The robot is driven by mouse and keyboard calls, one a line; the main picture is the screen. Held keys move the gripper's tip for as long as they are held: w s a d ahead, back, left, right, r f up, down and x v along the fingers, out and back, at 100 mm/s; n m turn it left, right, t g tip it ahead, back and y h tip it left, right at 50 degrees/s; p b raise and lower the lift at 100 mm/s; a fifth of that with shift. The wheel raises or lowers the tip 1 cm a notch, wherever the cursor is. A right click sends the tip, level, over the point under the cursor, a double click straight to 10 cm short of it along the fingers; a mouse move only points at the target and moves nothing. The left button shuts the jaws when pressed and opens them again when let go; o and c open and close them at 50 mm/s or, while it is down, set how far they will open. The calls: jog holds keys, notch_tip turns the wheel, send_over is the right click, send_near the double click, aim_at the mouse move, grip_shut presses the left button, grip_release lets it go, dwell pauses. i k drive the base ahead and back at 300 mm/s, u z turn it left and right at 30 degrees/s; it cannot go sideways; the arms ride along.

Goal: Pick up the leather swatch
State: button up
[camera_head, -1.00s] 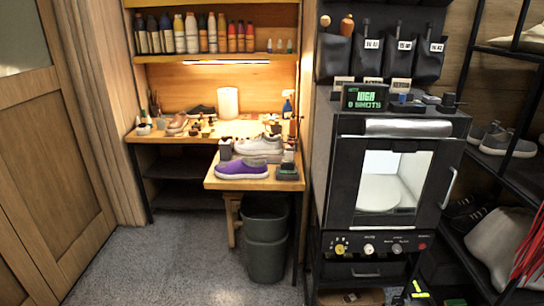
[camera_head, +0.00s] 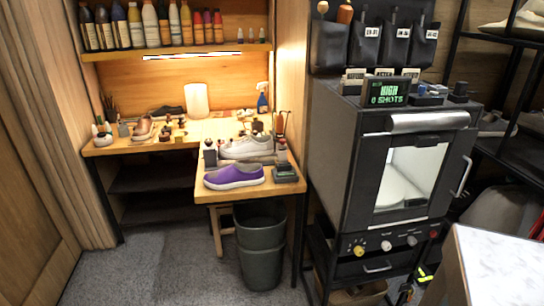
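I cannot pick out a leather swatch in this view; the small items on the workbench (camera_head: 207,191) are too small to tell apart. The wooden workbench is L-shaped and stands at the centre left. A purple sneaker (camera_head: 234,176) with a white sole lies near its front edge. A pale sneaker (camera_head: 246,148) sits behind it. A small dark box (camera_head: 285,173) is at the right of the purple sneaker. My gripper is not in view.
A black cabinet machine (camera_head: 345,150) with a lit window stands right of the bench. A dark bin (camera_head: 262,250) is under the bench. A white-topped surface (camera_head: 505,265) is at the lower right. Grey floor (camera_head: 170,265) is open at the lower left.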

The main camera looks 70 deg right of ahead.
aim_at(282, 155)
jog(key=z, duration=0.25)
jog(key=i, duration=0.9)
jog(key=z, duration=0.7)
jog(key=i, duration=0.6)
jog(key=z, duration=0.3)
